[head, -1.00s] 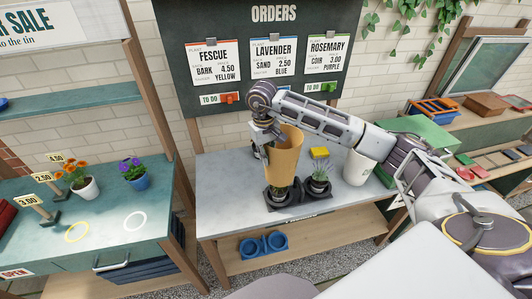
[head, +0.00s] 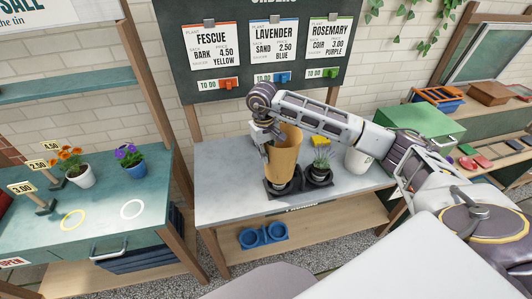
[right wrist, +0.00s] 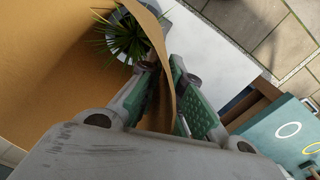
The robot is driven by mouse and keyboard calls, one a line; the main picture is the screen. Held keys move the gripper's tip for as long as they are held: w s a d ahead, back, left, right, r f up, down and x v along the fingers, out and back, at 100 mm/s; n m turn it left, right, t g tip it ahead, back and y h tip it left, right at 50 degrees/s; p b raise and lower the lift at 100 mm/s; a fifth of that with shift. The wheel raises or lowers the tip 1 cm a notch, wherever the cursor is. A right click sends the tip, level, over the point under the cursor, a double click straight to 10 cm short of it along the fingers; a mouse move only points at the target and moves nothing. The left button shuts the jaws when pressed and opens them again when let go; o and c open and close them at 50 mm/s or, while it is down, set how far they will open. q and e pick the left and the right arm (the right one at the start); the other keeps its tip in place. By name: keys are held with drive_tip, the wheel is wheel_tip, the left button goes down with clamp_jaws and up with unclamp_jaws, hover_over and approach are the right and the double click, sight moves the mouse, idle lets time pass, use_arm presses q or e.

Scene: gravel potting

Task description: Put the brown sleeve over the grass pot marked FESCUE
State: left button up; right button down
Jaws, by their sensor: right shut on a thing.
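The brown sleeve (head: 285,150), a tan tapering tube, is upright over the left place of a black two-place tray (head: 300,191) on the grey bench. My right gripper (head: 266,147) is shut on the sleeve's wall at its left side; the right wrist view shows the wall between the green-padded fingers (right wrist: 176,95). The sleeve hides most of the pot in that left place. A spiky green plant (right wrist: 124,38) shows by the sleeve's edge in the right wrist view. No FESCUE mark is readable on a pot. My left gripper is out of view.
A purple-tipped plant in a dark pot (head: 320,168) stands close right of the sleeve. A white pot (head: 358,159) is further right, under my right arm. A FESCUE order card (head: 213,46) hangs behind. The bench's left part (head: 225,175) is clear.

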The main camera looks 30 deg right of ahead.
sight(266, 168)
drive_tip(key=shift+f+b, duration=1.75)
drive_tip(key=shift+f, duration=0.45)
drive_tip(key=c, duration=1.5)
unclamp_jaws()
drive_tip(key=shift+r, duration=0.15)
drive_tip(key=shift+a+r, duration=0.15)
drive_tip(key=shift+r, duration=2.8)
drive_tip(key=shift+a+r, duration=0.15)
drive_tip(key=shift+r, duration=2.75)
